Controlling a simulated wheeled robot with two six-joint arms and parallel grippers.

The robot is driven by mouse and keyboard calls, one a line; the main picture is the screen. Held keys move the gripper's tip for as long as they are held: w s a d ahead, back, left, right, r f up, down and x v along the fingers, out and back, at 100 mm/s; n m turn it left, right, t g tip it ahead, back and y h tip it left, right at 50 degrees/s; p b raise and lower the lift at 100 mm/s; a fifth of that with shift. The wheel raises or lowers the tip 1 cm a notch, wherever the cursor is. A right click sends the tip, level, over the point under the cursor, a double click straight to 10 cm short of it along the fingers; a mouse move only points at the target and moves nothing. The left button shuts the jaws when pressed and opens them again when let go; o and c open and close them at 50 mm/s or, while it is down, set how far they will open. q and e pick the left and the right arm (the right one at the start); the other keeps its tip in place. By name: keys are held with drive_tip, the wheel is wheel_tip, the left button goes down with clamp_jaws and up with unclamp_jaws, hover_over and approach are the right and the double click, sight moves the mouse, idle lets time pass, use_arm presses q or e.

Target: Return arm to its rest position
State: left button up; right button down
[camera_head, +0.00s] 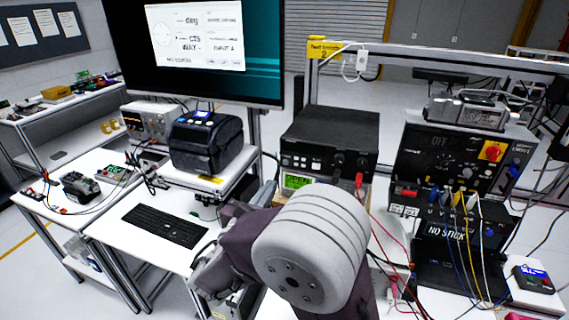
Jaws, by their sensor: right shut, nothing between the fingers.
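My right arm, with a large pale grey joint and dark purple links, fills the bottom centre of the head view. My right gripper (212,275) is partly visible to the left of that joint, low in front of the white bench. It is shut and holds nothing. The arm's own joint hides part of the gripper and the bench behind it. My left gripper is not in view.
A keyboard (164,226) lies left of my gripper, with a label printer (205,143) behind it. A monitor (195,50) stands above. A power supply (330,140) and a black test panel (465,165) with hanging cables stand behind and right.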

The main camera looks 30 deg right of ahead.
drive_tip(key=s+d+f+m+g+h+b, duration=0.1)
drive_tip(key=s+d+f+m+g+b, duration=0.5)
drive_tip(key=s+d+f, duration=0.4)
drive_tip(key=s+d+f+m+g+y, duration=0.1)
drive_tip(key=s+f+m+g+y, duration=0.35)
drive_tip(key=s+f+g, duration=0.4)
drive_tip(key=s+a+f+m+y+b, duration=0.2)
drive_tip(key=a+f+m+y, duration=0.5)
drive_tip(key=a+f+m, duration=0.3)
drive_tip(key=w+a+f+m+t+y, duration=0.2)
drive_tip(key=w+a+m+t+y, duration=0.1)
drive_tip(key=w+a+m+t, duration=0.1)
drive_tip(key=w+a+m, duration=0.1)
drive_tip(key=a+m, duration=0.1)
drive_tip(key=a, duration=0.1)
drive_tip(key=shift+w+a+p, duration=0.35)
drive_tip(key=shift+w+p, duration=0.05)
